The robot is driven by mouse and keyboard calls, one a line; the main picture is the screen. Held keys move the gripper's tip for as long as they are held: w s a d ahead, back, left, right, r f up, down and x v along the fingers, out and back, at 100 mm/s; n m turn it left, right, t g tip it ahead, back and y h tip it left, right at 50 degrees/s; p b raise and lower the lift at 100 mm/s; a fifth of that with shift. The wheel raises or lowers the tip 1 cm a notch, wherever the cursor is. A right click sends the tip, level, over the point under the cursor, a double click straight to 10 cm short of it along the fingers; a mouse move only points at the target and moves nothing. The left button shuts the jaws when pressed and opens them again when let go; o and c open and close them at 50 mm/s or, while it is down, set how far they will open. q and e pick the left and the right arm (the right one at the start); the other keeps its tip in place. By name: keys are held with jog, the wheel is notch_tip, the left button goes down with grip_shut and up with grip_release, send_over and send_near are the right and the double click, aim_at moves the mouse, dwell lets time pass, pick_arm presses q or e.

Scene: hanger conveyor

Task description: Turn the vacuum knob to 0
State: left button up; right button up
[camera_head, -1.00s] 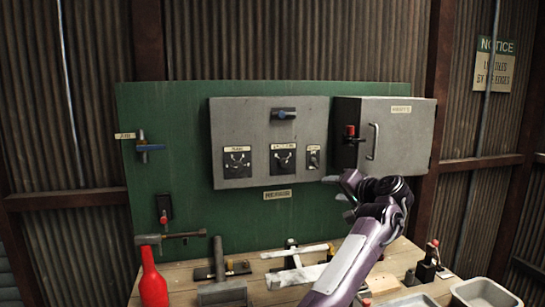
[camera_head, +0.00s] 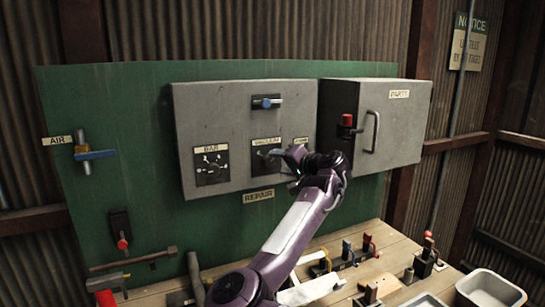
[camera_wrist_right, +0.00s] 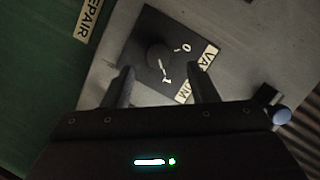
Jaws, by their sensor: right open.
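The vacuum knob (camera_wrist_right: 160,56) is a dark round knob on a black plate marked 0 and 1, beside a VACUUM label (camera_wrist_right: 208,58) in the right wrist view. Which mark it points to is hard to tell. In the head view its black plate (camera_head: 262,162) is on the grey control box, partly hidden by my right gripper (camera_head: 288,160). In the wrist view my right gripper (camera_wrist_right: 161,86) is open, its fingers apart on either side below the knob, with nothing between them. My left gripper is not in view.
A BAR dial (camera_head: 211,165) sits left on the grey box (camera_head: 215,110). A blue-knobbed valve (camera_head: 266,102) is above. A parts cabinet (camera_head: 400,125) with a handle and red-topped latch stands right. The workbench below holds tools and trays (camera_head: 490,288).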

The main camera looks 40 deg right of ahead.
aim_at(270, 162)
jog(key=p+x, duration=0.1)
jog(key=x, duration=0.3)
jog(key=shift+w+f, duration=0.15)
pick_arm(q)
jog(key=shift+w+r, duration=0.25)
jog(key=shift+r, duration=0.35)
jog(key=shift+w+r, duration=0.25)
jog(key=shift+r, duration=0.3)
pick_arm(e)
jog(key=c, duration=1)
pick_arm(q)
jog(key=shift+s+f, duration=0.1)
pick_arm(e)
jog(key=shift+o, duration=0.2)
